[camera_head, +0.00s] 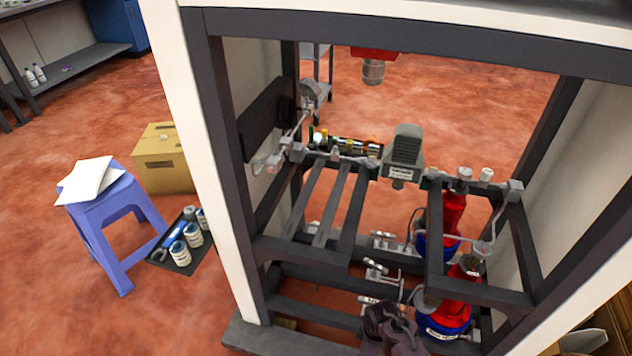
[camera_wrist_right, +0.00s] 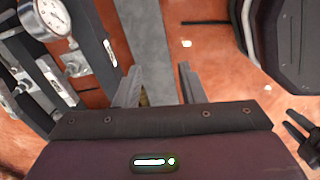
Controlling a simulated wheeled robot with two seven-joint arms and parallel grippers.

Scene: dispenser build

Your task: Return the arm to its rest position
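My right gripper (camera_wrist_right: 158,85) shows in the right wrist view with its two grey fingers apart and nothing between them. A dark purple part of one of my arms (camera_head: 392,328) shows at the bottom of the head view, in front of the frame's lower bars; I cannot tell which arm it is. At the right edge of the right wrist view is a dark two-pronged part (camera_wrist_right: 302,138), possibly my left gripper; its opening is unclear.
A dark metal dispenser frame (camera_head: 225,120) holds pipes, a grey box (camera_head: 403,155) and red-and-blue bottles (camera_head: 445,310). A round gauge (camera_wrist_right: 52,18) is close at the upper left of the wrist view. A blue stool (camera_head: 110,215) and cardboard box (camera_head: 163,160) stand left.

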